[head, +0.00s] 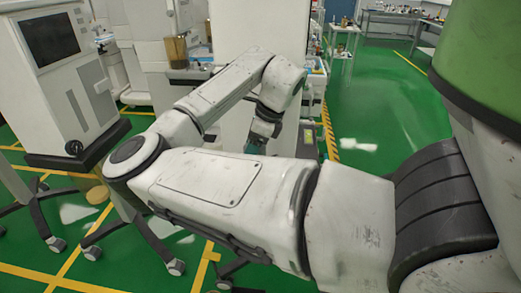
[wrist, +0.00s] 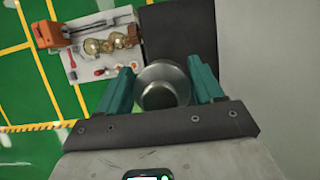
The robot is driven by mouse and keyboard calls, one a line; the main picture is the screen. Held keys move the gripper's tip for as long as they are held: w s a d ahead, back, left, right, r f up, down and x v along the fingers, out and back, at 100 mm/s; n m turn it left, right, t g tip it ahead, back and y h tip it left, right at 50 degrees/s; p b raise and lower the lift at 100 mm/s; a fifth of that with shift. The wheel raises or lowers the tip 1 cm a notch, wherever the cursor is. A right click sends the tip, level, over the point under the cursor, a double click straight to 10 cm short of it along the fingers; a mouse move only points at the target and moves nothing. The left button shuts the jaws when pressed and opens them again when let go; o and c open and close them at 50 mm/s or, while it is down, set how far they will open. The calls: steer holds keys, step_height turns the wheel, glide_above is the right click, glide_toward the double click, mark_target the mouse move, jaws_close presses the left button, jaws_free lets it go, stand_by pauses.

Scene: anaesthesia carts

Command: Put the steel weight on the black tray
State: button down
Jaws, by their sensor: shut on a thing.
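My gripper (wrist: 163,76) has teal fingers and is shut on the steel weight (wrist: 162,94), a round shiny metal piece seen from above between the fingers in the wrist view. A flat dark surface (wrist: 180,32) shows just beyond the weight; it looks like the black tray, but I cannot tell for sure, nor whether the weight touches it. In the head view only a small teal part of my gripper (head: 256,141) shows beneath my arm; the weight is hidden there, and I cannot make out the tray.
A white table (wrist: 90,65) with an orange device (wrist: 47,34), brass-coloured round objects and small items lies left of the dark surface. A pale wall or panel (wrist: 265,70) stands at right. A wheeled machine with a screen (head: 50,38) stands at left in the head view.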

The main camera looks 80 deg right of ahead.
steer(key=shift+w+d+f, duration=0.45)
steer(key=shift+w+f, duration=0.7)
steer(key=shift+w, duration=0.1)
steer(key=shift+w+d+f, duration=0.4)
steer(key=shift+w+f, duration=0.8)
steer(key=shift+w+d+f, duration=0.45)
steer(key=shift+w+f, duration=0.7)
steer(key=shift+w, duration=0.1)
steer(key=shift+w+f, duration=0.1)
steer(key=shift+f, duration=1.5)
steer(key=shift+f, duration=0.1)
steer(key=shift+c, duration=0.8)
jaws_free()
steer(key=shift+f, duration=0.1)
steer(key=v, duration=1.2)
